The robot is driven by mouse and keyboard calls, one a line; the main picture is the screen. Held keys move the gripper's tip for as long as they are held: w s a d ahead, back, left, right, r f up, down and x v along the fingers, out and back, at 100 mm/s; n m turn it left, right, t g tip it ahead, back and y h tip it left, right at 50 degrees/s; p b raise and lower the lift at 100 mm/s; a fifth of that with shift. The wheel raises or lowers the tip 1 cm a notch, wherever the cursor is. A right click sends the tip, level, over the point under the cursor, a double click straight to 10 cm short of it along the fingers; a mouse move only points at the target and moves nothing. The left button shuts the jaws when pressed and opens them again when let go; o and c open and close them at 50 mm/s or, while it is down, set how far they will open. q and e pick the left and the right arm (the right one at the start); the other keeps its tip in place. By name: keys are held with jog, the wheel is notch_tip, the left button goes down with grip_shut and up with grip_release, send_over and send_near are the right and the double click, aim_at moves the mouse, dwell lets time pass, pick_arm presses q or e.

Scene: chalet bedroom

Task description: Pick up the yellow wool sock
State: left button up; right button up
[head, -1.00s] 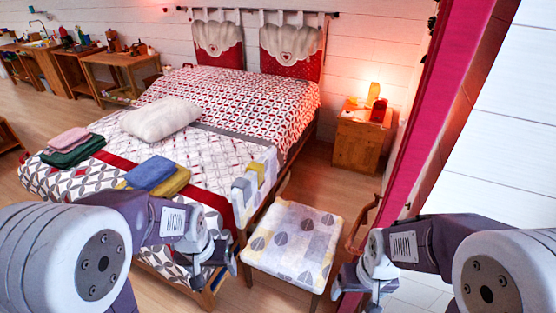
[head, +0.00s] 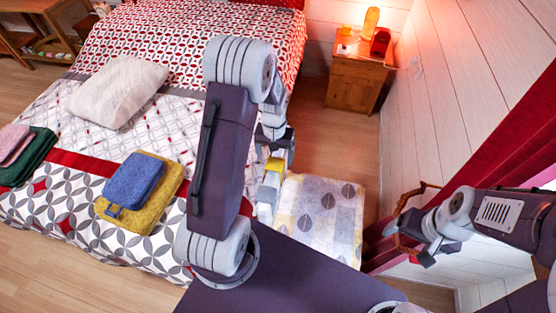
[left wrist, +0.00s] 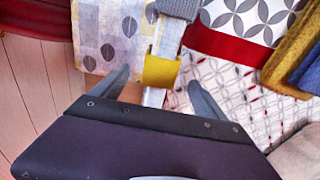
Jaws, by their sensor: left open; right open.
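The yellow wool sock (head: 272,166) hangs over a pale rail (left wrist: 167,40) beside the bed's edge. In the left wrist view the sock (left wrist: 160,72) lies in line with the gap between my left fingers, near the fingertips. My left gripper (left wrist: 158,84) is open and empty, with one finger on each side of the sock. I cannot tell how far above it the fingers are. In the head view my left gripper (head: 278,150) is partly hidden by its own arm, over the rail. My right gripper (head: 408,245) is open and empty at the right, away from the sock.
A grey cloth (left wrist: 178,8) hangs on the same rail. A patterned seat (head: 325,215) stands right beside it. On the bed lie a blue folded towel (head: 135,178) on a mustard one (head: 155,212), and a white pillow (head: 118,91). A nightstand (head: 352,85) stands behind.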

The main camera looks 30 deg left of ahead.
aim_at(274, 162)
pick_arm(q)
jog(key=shift+s+d+f, duration=0.15)
jog(key=shift+s+d, duration=0.05)
jog(key=f, duration=0.4)
jog(key=shift+w+a, duration=0.3)
jog(key=shift+a, duration=0.1)
notch_tip(274, 162, down, 4)
jog(key=shift+d+f+p, duration=0.15)
jog(key=shift+f+p, duration=0.1)
jog(key=shift+p, duration=0.1)
jog(key=shift+w+f, duration=0.1)
jog(key=shift+f, duration=0.15)
jog(key=shift+r, duration=0.1)
jog(key=c, duration=1.4)
jog(key=shift+c, duration=0.2)
jog(key=shift+r, duration=0.1)
notch_tip(274, 162, up, 18)
jog(key=s+d+f+m, duration=0.2)
jog(key=s+d+f, duration=0.1)
jog(key=d, duration=0.3)
jog(key=shift+s+d+f+m, duration=0.2)
jog(key=shift+s+f+m, duration=0.2)
jog(key=shift+s, duration=0.1)
